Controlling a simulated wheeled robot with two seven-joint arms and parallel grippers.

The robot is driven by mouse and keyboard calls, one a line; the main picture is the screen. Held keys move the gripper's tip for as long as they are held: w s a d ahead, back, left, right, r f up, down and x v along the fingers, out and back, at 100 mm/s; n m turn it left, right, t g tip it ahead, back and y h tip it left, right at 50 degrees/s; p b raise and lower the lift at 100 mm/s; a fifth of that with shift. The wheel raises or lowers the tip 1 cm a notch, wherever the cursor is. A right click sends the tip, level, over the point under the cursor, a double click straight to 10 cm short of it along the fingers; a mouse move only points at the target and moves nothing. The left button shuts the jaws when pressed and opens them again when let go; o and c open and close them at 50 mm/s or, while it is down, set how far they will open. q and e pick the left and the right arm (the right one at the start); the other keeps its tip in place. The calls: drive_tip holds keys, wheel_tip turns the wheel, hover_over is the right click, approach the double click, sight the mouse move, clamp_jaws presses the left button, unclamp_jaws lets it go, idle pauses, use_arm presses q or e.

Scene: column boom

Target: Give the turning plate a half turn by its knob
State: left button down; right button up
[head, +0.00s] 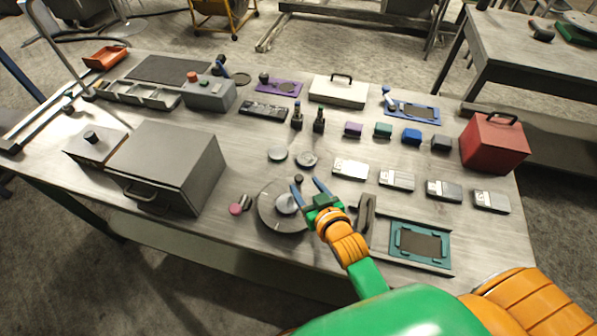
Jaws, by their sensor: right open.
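The turning plate (268,212) is a round grey disc near the table's front middle. A paler round piece (286,203) sits on it. A small dark knob (299,179) shows at the plate's far right edge. My right gripper (305,184) reaches in from the lower right, with its two blue fingers apart over the plate's right side. The fingertips are close to the knob; I cannot tell whether they touch it. The gripper hides part of the plate's right edge. My left gripper is not in view.
A grey box with a handle (165,165) stands left of the plate. A small red-ended part (236,209) lies beside the plate. A dark upright bracket (366,212) and a teal frame (420,243) are to the right. Pale discs (278,154) and several small blocks lie behind.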

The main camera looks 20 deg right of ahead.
sight(300, 178)
drive_tip(key=shift+x, duration=1.75)
drive_tip(key=shift+s+r, duration=0.1)
drive_tip(key=shift+s, duration=0.1)
clamp_jaws()
